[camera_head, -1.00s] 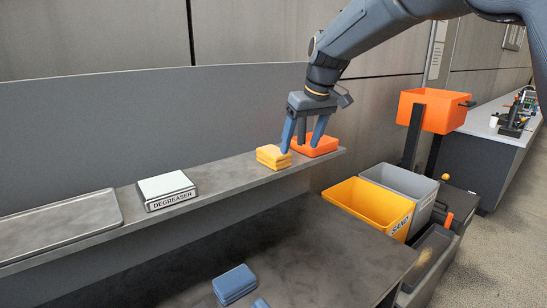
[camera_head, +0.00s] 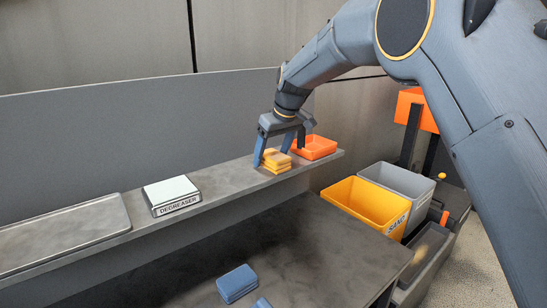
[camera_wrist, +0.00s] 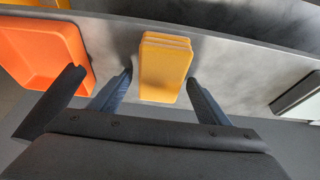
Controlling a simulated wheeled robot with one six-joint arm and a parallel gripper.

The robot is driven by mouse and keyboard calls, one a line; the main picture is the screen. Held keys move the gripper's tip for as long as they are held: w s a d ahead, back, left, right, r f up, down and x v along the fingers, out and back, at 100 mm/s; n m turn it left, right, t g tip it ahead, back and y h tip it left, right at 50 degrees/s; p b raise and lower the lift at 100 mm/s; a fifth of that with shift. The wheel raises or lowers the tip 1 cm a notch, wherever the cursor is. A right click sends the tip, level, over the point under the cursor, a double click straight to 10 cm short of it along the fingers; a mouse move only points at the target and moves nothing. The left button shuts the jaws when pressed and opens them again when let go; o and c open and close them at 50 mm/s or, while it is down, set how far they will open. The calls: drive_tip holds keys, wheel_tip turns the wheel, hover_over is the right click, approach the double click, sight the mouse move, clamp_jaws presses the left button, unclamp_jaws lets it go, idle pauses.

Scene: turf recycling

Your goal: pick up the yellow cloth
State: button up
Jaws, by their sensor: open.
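The yellow cloth (camera_head: 277,160) is a folded stack lying on the grey shelf (camera_head: 228,182), just left of an orange tray (camera_head: 316,147). My gripper (camera_head: 272,160) is open and reaches down around the cloth, with one finger at its left and one behind its right side. In the wrist view the cloth (camera_wrist: 166,66) lies between and slightly beyond the two fingers (camera_wrist: 160,95), with a gap on each side. The cloth rests on the shelf and is not gripped.
A white-topped degreaser box (camera_head: 171,195) and a flat metal tray (camera_head: 65,232) sit farther left on the shelf. Blue cloths (camera_head: 237,283) lie on the lower surface. Yellow (camera_head: 366,203) and grey (camera_head: 398,180) bins stand at the right. The wall is close behind the shelf.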

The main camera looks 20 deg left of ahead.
sight(272, 153)
drive_tip(key=shift+f, duration=0.15)
drive_tip(key=c, duration=1.1)
wheel_tip(272, 153, up, 10)
drive_tip(key=b, duration=0.3)
drive_tip(key=shift+b, duration=0.3)
drive_tip(key=shift+c, duration=0.2)
drive_tip(key=o, duration=0.3)
drive_tip(key=shift+c, duration=1)
drive_tip(key=shift+d, duration=0.1)
